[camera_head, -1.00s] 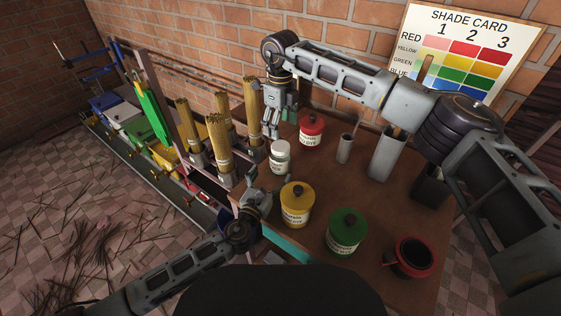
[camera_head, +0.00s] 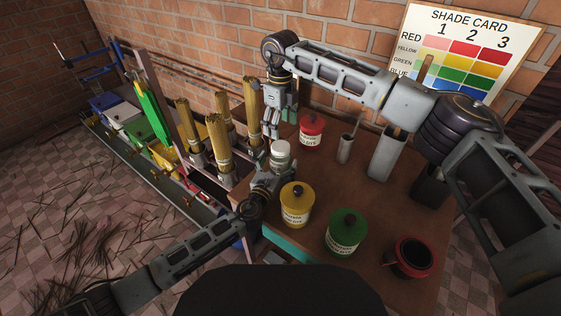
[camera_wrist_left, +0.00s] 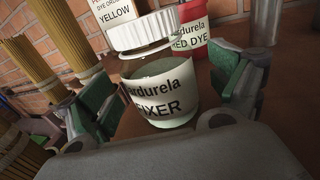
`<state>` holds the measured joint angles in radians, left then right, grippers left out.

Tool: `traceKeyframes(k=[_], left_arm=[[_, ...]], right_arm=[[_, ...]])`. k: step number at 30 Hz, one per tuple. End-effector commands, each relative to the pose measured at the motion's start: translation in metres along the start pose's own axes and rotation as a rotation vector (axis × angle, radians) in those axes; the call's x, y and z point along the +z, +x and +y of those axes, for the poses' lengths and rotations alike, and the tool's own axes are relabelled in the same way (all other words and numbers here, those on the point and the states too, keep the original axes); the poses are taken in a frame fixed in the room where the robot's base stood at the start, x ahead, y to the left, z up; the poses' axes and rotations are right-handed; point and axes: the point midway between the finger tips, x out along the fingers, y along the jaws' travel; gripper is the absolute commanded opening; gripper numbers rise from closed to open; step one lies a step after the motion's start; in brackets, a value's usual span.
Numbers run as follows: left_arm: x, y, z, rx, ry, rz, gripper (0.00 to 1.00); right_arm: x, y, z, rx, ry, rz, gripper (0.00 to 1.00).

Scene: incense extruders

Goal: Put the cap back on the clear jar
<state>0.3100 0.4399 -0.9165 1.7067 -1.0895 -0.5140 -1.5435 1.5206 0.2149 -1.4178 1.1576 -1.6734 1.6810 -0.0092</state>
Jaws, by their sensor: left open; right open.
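The clear jar (camera_head: 280,162), labelled FIXER, stands on the table with its white cap (camera_head: 281,148) at its top. In the left wrist view the jar (camera_wrist_left: 160,95) shows a pale fill, and the ribbed cap (camera_wrist_left: 140,32) appears above it; I cannot tell whether it is seated. My left gripper (camera_head: 273,176) is open at the jar's near side, its green-padded fingers on either side of the jar. It partly hides the jar in the head view. My right gripper (camera_head: 279,124) is open and points down behind the jar, near the red-lidded pot.
The red dye pot (camera_head: 311,132) stands behind right; yellow (camera_head: 297,204) and green (camera_head: 347,231) pots stand in front. A grey cup (camera_head: 345,148) and tall holder (camera_head: 386,155) stand to the right. Upright stick bundles (camera_head: 219,148) crowd the left.

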Motion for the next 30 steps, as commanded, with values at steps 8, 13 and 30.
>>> traceKeyframes(k=[8,13,30], left_arm=[[0.0002,-0.0001,0.0000,0.000,0.000,0.000,0.69],[0.0002,-0.0002,0.0000,0.000,0.000,0.000,0.47],[0.0002,-0.0002,0.0001,0.000,0.000,0.000,0.00]], right_arm=[[0.0000,0.0000,0.0001,0.000,0.000,0.000,0.73],[0.0000,0.0000,0.0000,0.000,0.000,0.000,0.73],[0.0000,0.0000,0.0001,0.000,-0.076,0.000,0.73]])
